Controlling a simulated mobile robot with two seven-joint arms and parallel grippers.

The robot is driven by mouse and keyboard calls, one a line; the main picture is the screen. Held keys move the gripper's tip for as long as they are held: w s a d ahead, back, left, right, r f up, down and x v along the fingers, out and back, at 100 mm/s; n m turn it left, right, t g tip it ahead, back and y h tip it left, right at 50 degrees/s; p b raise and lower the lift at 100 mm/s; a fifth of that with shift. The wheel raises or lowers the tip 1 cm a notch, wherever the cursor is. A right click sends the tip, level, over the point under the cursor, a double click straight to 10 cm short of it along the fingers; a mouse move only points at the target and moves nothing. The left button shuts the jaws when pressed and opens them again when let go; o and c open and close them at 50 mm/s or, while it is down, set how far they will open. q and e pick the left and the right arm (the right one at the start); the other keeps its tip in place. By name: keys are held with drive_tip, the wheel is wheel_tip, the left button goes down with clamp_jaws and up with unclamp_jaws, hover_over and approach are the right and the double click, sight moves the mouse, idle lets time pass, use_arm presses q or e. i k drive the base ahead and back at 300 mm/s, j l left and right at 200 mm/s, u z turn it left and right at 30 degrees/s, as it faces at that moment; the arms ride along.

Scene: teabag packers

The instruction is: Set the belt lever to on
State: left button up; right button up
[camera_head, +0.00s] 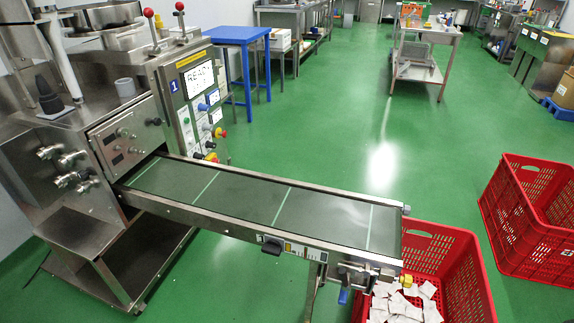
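A conveyor belt (245,205) with a green surface and pale cross lines runs from a steel machine to the lower right. A black handle (271,246) sits on the belt frame's near side, beside a small plate with yellow and white marks (295,250). It looks like the belt lever; its set position is too small to read. A blue-tipped handle (343,296) hangs under the belt's far right end. Two red-ball levers (148,13) rise at the machine's top. Neither of my grippers is in view.
The machine's control panel (190,100) has a display reading READY and several coloured knobs. A red crate (465,285) with white teabags stands below the belt end. Another red crate (530,215) is at the right. Green floor (340,130) is clear behind the belt.

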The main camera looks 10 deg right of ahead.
sight(346, 282)
drive_tip(key=i+z, duration=0.1)
drive_tip(key=i, duration=0.45)
drive_tip(key=i+j+z, duration=0.1)
drive_tip(key=i, duration=0.5)
drive_tip(key=i+j, duration=0.15)
drive_tip(key=i, duration=0.4)
drive_tip(key=i+j+z, duration=0.15)
drive_tip(key=i, duration=0.4)
drive_tip(key=i+z, duration=0.15)
drive_tip(key=z, duration=4.1)
